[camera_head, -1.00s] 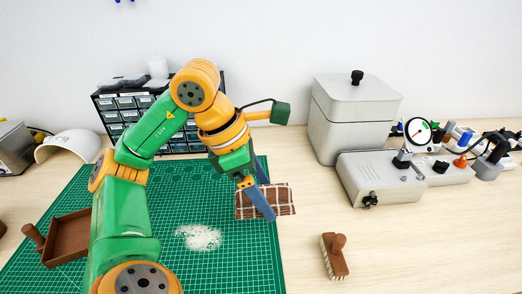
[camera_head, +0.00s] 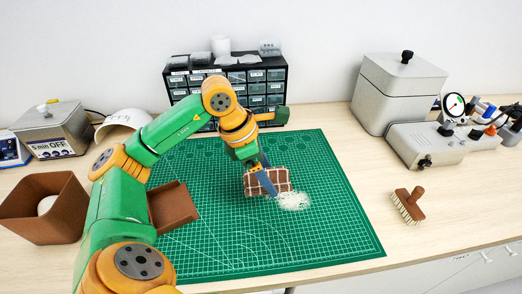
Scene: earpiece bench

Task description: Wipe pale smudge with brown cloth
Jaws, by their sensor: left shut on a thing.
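The pale smudge (camera_head: 294,201) is a whitish speckled patch on the green cutting mat (camera_head: 320,238). The brown cloth (camera_head: 277,180), with a white check pattern, lies at the smudge's upper left edge, close to it or touching it. My left gripper (camera_head: 266,184) points down at the cloth, its blue-grey fingers shut on it and hiding part of it. Whether the cloth lies flat on the mat or a little above it I cannot tell. My right gripper is not in view.
A wooden brush (camera_head: 410,203) lies on the bench right of the mat. A brown dustpan (camera_head: 173,207) and a brown bin (camera_head: 45,207) are at left. A drawer cabinet (camera_head: 262,92) stands behind; a grey lidded box (camera_head: 398,92) is at back right. The mat's front right is clear.

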